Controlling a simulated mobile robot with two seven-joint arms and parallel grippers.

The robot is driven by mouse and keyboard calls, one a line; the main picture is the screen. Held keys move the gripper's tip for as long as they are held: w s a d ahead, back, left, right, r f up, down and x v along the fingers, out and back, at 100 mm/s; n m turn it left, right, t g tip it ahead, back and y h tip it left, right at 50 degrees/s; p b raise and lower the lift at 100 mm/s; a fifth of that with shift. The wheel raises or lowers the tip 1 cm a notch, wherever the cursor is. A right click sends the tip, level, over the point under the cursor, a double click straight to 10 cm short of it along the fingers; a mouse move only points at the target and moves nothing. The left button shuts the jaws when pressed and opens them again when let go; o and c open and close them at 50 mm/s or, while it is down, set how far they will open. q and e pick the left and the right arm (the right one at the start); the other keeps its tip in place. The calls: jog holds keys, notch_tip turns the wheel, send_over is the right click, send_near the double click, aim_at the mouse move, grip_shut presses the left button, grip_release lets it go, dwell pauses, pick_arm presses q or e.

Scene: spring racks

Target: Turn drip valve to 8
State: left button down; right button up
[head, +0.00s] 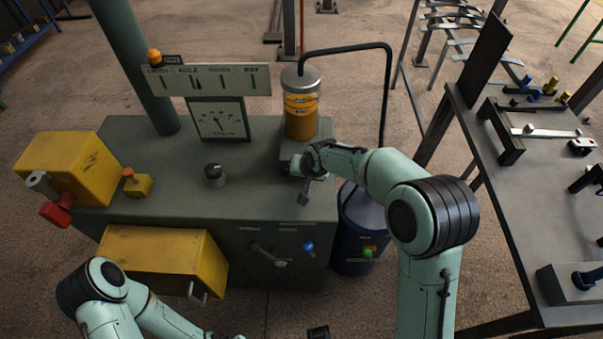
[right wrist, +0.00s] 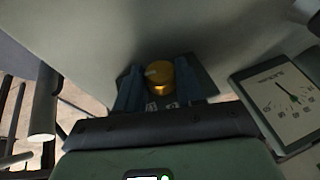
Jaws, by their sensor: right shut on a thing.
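The oil reservoir (head: 301,112), a clear jar of amber oil with a metal cap, stands at the bench's back right corner. My right gripper (head: 304,172) is at the front of its base block, shut on a small knob that it hides in the head view. In the right wrist view this brass-yellow knob, seemingly the drip valve (right wrist: 160,88), sits between the two dark fingers (right wrist: 158,92). A pale mark shows on its top left. Small scale numbers below it are too blurred to read. My left arm is at the bottom left; its jaws are not clearly seen.
The green bench (head: 255,190) carries a black knob (head: 214,174), a dial gauge (head: 219,121), a label board (head: 206,79) and a yellow box (head: 72,168). A blue drum (head: 358,232) stands right of it. A rack table (head: 545,205) is farther right.

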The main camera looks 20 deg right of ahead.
jog(key=shift+a+r+h+p, duration=0.1)
jog(key=shift+h+p, duration=0.4)
jog(key=shift+p, duration=0.25)
pick_arm(q)
jog(key=shift+w+r, duration=0.25)
jog(key=shift+r, duration=0.25)
jog(key=shift+w+r, duration=0.2)
jog(key=shift+r, duration=0.3)
pick_arm(e)
jog(key=o, duration=1)
jog(key=shift+o, duration=0.2)
pick_arm(q)
jog(key=shift+r, duration=0.1)
pick_arm(e)
jog(key=v, duration=1.3)
jog(key=shift+r, duration=0.2)
jog(key=shift+w, duration=0.15)
